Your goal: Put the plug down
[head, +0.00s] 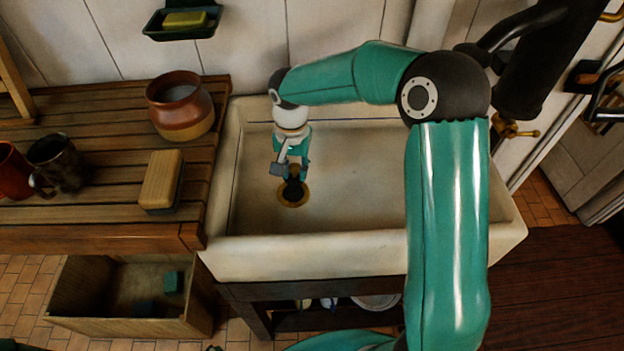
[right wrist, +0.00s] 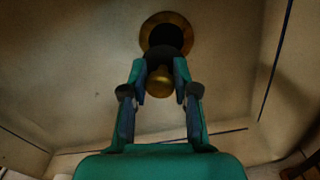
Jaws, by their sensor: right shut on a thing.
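The plug (right wrist: 160,82) shows in the right wrist view as a brass knob with a dark body. My right gripper (right wrist: 160,72) is shut on it, one finger on each side. The plug's dark part overlaps the near edge of the brass drain ring (right wrist: 148,28), and the dark hole shows beyond it. In the head view my right gripper (head: 291,171) points down into the white sink (head: 350,180), over the drain ring (head: 293,204). How far the plug is above the sink floor is hard to tell. My left gripper is not in view.
A slatted wooden counter (head: 95,117) adjoins the sink on the left. It bears a clay pot (head: 180,105), a brush or block (head: 161,180) and mugs (head: 60,162). A soap dish (head: 182,22) hangs on the wall. A wooden crate (head: 125,315) stands below. The sink floor around the drain is clear.

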